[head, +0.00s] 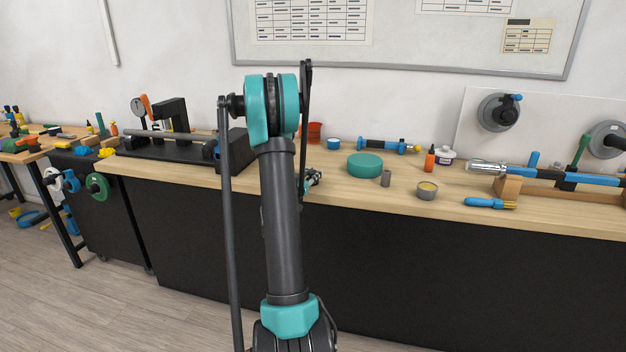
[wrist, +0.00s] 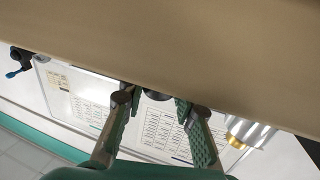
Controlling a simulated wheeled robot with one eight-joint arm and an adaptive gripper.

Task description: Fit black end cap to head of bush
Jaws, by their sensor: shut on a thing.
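My gripper (wrist: 157,97) shows in the wrist view with its two green-padded fingers on either side of a small dark rounded piece (wrist: 156,95), held at the fingertips. Only a little of this piece shows, so I cannot confirm that it is the black end cap. A small grey upright cylinder (head: 386,178), possibly the bush, stands on the bench to the right. I cannot make out a separate black cap in the head view.
A teal disc (head: 365,166), a round tin (head: 427,190), an orange bottle (head: 430,159) and a blue-handled brush (head: 488,203) are on the wooden bench (head: 345,190). A black fixture (head: 172,148) stands left. A silver-and-gold cylinder (wrist: 248,132) shows right of the fingers.

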